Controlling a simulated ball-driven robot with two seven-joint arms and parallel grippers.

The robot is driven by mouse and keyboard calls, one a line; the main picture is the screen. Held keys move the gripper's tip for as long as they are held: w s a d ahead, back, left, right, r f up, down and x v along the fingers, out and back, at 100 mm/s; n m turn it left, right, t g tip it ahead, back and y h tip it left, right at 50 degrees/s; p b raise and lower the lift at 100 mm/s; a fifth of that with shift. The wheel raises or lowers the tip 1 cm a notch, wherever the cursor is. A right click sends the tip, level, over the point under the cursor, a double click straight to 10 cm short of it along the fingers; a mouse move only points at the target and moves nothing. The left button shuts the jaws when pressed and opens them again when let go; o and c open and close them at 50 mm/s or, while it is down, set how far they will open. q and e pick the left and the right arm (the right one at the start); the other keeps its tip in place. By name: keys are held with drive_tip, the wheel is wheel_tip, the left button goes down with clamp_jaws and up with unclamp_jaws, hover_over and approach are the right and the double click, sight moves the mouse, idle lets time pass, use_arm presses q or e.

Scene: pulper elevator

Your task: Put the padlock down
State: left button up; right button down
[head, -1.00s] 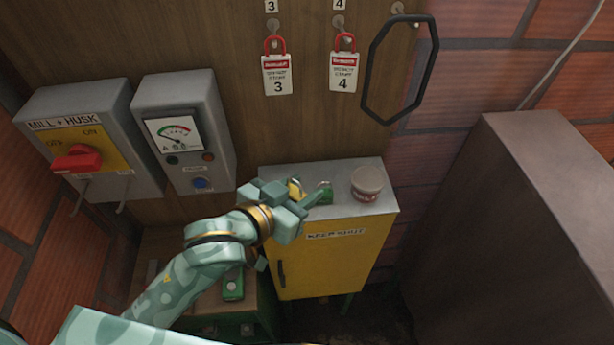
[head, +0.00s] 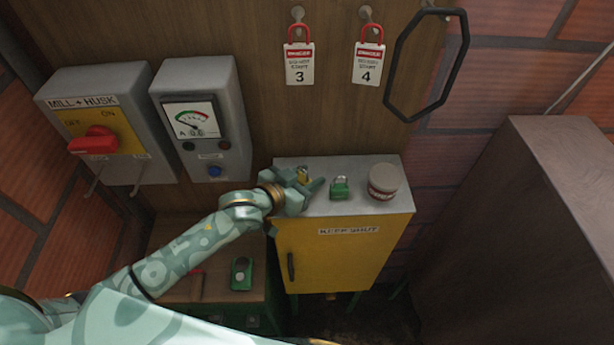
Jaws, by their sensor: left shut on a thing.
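A brass-yellow padlock (head: 303,174) is at my left gripper (head: 308,187), over the left part of the grey top of the yellow cabinet (head: 340,250). The gripper is shut on it, and the fingers hide its lower part. I cannot tell whether it touches the cabinet top. A green padlock (head: 340,188) stands upright on the cabinet top, just right of the fingertips and apart from them. My right gripper is not in view.
A round lidded tub (head: 383,181) stands at the cabinet top's right end. A green object (head: 241,274) lies on a low box.

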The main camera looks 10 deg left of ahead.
use_arm(q)
drive_tip(key=shift+f, duration=0.1)
drive_tip(key=o, duration=1)
drive_tip(key=shift+o, duration=0.2)
drive_tip(key=v, duration=1.2)
